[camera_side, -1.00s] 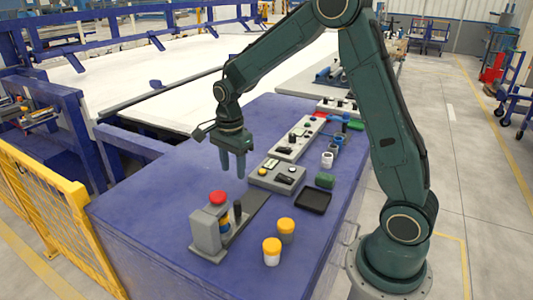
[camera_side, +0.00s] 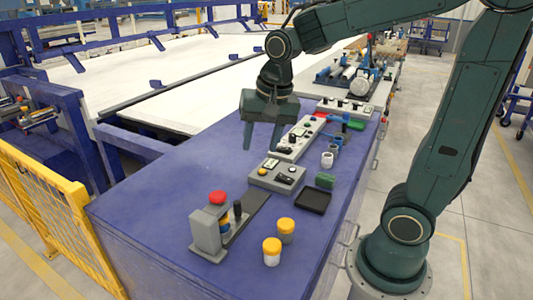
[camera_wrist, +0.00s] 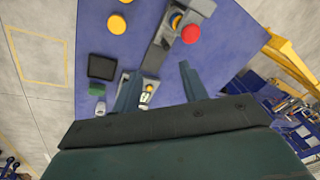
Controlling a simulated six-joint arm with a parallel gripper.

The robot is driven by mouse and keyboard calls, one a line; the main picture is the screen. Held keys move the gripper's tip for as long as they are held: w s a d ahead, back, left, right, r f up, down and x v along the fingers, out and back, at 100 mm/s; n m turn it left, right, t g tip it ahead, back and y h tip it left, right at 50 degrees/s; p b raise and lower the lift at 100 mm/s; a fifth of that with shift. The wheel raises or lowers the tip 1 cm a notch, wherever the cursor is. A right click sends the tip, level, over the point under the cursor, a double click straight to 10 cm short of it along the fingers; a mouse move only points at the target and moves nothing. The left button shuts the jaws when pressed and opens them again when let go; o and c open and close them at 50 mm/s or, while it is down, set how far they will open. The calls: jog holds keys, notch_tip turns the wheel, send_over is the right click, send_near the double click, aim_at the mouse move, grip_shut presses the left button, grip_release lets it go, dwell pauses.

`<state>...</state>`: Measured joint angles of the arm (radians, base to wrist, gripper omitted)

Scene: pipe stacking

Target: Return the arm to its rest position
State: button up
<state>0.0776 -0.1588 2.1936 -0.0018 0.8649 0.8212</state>
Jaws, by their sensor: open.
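My gripper (camera_side: 262,140) is open and empty, raised above the blue-purple table (camera_side: 150,215) over its middle part. In the wrist view its two fingers (camera_wrist: 158,85) stand apart with nothing between them. My arm reaches up and right from it to its base at the right of the table.
Two yellow-capped jars (camera_side: 272,251) (camera_side: 286,230) stand near the front. A black tray (camera_side: 312,200), a green block (camera_side: 325,180) and grey control boxes (camera_side: 277,174) lie along the table. A yellow fence (camera_side: 45,210) stands at left. The air above the near table is clear.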

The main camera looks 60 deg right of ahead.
jog(key=s+a+r+n+t, duration=0.2)
jog(key=s+n, duration=0.8)
jog(key=s, duration=0.3)
jog(key=shift+s+a+r+t, duration=0.2)
jog(key=shift+r+t, duration=0.1)
jog(key=shift+t, duration=0.1)
